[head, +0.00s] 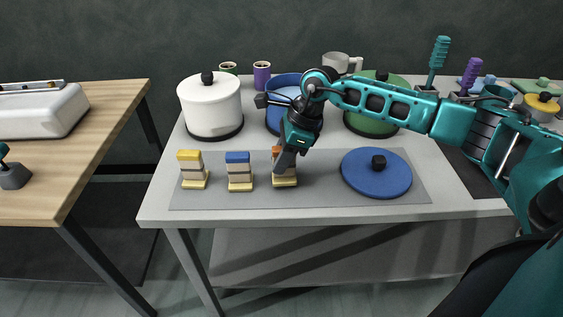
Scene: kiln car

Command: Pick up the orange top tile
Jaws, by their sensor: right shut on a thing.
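Three small stacks of tiles stand in a row on the grey mat (325,195). The right stack has the orange top tile (276,150) with dark and tan tiles (285,179) under it. My right gripper (284,160) reaches down over this stack and is shut on the orange top tile. Its fingers cover much of the tile, and I cannot tell whether the tile is clear of the stack. The middle stack has a blue top tile (237,157) and the left stack a yellow one (189,155). My left gripper is not in view.
A blue lid (377,173) lies on the mat right of the stacks. A white pot (211,106), a blue pot (273,118) and a green pot (363,126) stand behind. Mugs (262,75) line the back. A wooden table (100,130) is at left.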

